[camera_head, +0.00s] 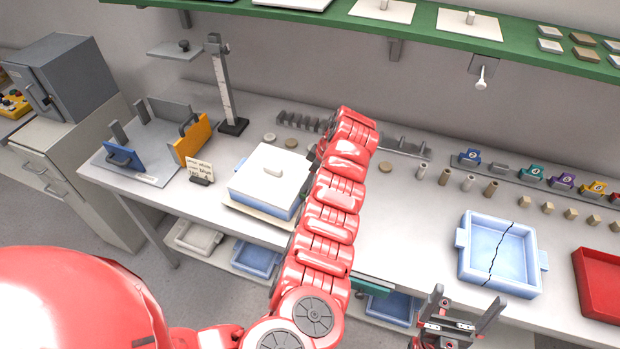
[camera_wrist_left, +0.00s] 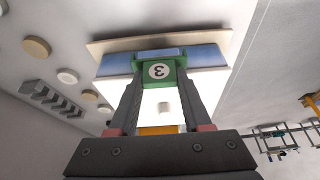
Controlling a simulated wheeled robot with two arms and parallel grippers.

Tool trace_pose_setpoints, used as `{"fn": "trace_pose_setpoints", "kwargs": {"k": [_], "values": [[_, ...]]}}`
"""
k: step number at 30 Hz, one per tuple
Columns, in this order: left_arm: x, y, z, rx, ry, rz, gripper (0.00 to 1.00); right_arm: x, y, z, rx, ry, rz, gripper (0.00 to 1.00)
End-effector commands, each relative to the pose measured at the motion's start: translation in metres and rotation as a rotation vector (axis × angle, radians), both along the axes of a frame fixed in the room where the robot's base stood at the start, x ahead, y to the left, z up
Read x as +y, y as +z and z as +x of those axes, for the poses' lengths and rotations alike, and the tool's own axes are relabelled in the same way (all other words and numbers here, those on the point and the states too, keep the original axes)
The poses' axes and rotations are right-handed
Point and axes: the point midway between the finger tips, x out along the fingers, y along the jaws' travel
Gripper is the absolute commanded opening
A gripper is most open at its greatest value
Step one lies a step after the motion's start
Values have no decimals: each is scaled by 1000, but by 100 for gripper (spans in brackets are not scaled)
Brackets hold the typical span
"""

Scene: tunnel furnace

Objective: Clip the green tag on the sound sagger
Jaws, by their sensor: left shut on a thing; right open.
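The green tag (camera_wrist_left: 160,72), marked with a 3, is between the fingertips of my left gripper (camera_wrist_left: 160,84), which is shut on it. In the left wrist view it lies in front of the blue wall of the sound sagger (camera_wrist_left: 205,60); I cannot tell if it touches. In the head view this sagger (camera_head: 262,196) has a white lid (camera_head: 262,165) and sits on a pale board; my left arm hides the gripper and the sagger's right side. A cracked blue sagger (camera_head: 515,262) stands open at right. My right gripper (camera_head: 466,300) is open and empty near the bench front.
A rack with coloured tags (camera_head: 532,172) runs along the back right. Small cylinders (camera_head: 444,177) and blocks stand before it. A red tray (camera_head: 598,285) is at far right. A written card (camera_head: 201,170) and a blue-and-orange fixture (camera_head: 150,145) stand left. The bench between the saggers is largely clear.

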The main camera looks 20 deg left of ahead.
Motion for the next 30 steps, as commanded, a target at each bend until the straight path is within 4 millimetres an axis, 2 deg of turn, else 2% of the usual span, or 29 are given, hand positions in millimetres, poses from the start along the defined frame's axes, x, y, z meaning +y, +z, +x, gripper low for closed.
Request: {"fn": "trace_pose_setpoints", "kwargs": {"k": [6, 7, 12, 23, 26, 30], "values": [[0, -2, 0, 0, 0, 0, 0, 0, -2, 0, 0, 0, 0, 100], [0, -2, 0, 0, 0, 0, 52, 0, -2, 0, 0, 0, 0, 100], [0, -2, 0, 0, 0, 0, 83, 0, -2, 0, 0, 0, 0, 100], [-1, 0, 0, -1, 0, 0, 84, 0, -4, 0, 0, 0, 0, 100], [-6, 8, 2, -6, -3, -1, 84, 0, -9, 0, 0, 0, 0, 100], [-17, 33, 1, -9, -2, -3, 84, 0, -22, 0, 0, 0, 0, 100]]}}
